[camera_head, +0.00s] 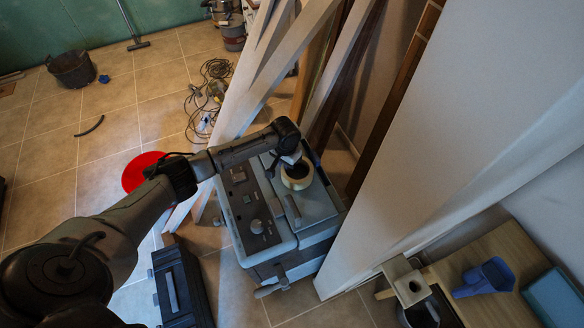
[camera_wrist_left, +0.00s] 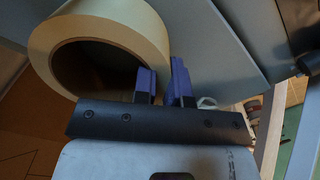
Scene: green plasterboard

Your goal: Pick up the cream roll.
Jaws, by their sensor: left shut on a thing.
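The cream roll (camera_head: 297,184) is a thick ring like a roll of tape, with a dark hole. In the head view it is at the grey top of a boxy machine (camera_head: 262,218); I cannot tell whether it touches that top. My left gripper (camera_head: 291,158) reaches over it from the left. In the left wrist view the roll (camera_wrist_left: 48,35) is large at upper left. The two blue-padded fingers of my left gripper (camera_wrist_left: 163,82) are shut on the roll's wall, one on the hole side and one outside. My right gripper is not in view.
Pale leaning boards (camera_head: 262,85) stand close behind the machine, and a large white panel (camera_head: 480,110) rises at its right. A black toolbox (camera_head: 180,285) is on the floor at left, near a red disc (camera_head: 143,170). A wooden table (camera_head: 485,255) is at lower right.

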